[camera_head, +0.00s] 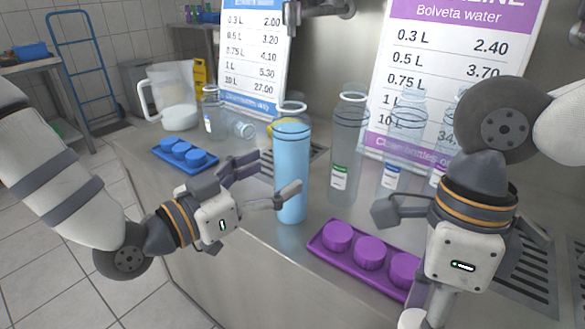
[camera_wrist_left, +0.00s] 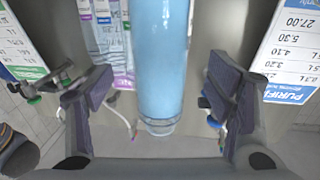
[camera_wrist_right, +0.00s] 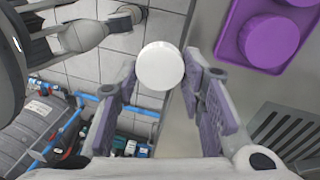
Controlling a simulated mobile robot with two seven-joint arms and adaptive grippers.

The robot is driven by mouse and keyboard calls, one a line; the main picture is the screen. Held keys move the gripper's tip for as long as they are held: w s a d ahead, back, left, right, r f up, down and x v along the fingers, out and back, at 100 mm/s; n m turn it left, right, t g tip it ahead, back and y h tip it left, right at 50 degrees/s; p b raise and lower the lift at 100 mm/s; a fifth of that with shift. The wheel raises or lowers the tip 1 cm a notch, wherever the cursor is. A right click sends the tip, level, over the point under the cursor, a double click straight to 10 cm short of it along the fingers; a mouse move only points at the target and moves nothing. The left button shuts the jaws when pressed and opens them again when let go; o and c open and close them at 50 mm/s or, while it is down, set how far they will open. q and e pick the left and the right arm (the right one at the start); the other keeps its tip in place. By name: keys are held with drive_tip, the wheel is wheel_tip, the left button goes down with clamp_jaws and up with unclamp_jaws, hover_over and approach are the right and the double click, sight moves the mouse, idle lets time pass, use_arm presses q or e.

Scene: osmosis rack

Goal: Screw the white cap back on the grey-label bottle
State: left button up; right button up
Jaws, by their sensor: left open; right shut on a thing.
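A tall bottle filled with blue (camera_head: 291,170) stands upright on the counter, its clear neck uncapped. No grey label shows on it. My left gripper (camera_head: 268,180) is open at its left side; one finger overlaps its front in the head view. In the left wrist view the blue bottle (camera_wrist_left: 165,65) appears between the open fingers (camera_wrist_left: 160,90), with gaps on both sides. My right gripper (camera_wrist_right: 162,85) is shut on the white cap (camera_wrist_right: 160,66), in front of the purple tray. The head view hides most of its fingers.
A purple tray with purple caps (camera_head: 335,262) lies near the front edge. Clear bottles, one green-labelled (camera_head: 342,165), stand behind it. Price signs (camera_head: 455,60) stand behind; a drain grate (camera_head: 535,270) is at right.

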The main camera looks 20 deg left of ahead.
sight(278, 174)
use_arm(q)
drive_tip(key=x, duration=0.4)
drive_tip(key=shift+w+d+f+b, duration=0.15)
drive_tip(key=shift+w+f+b, duration=0.1)
drive_tip(key=shift+b, duration=0.05)
use_arm(e)
drive_tip(key=shift+f, duration=0.7)
use_arm(q)
drive_tip(key=shift+w+d+r, duration=0.1)
drive_tip(key=shift+w+d, duration=0.1)
drive_tip(key=shift+w, duration=0.1)
drive_tip(key=shift+r, duration=0.1)
clamp_jaws()
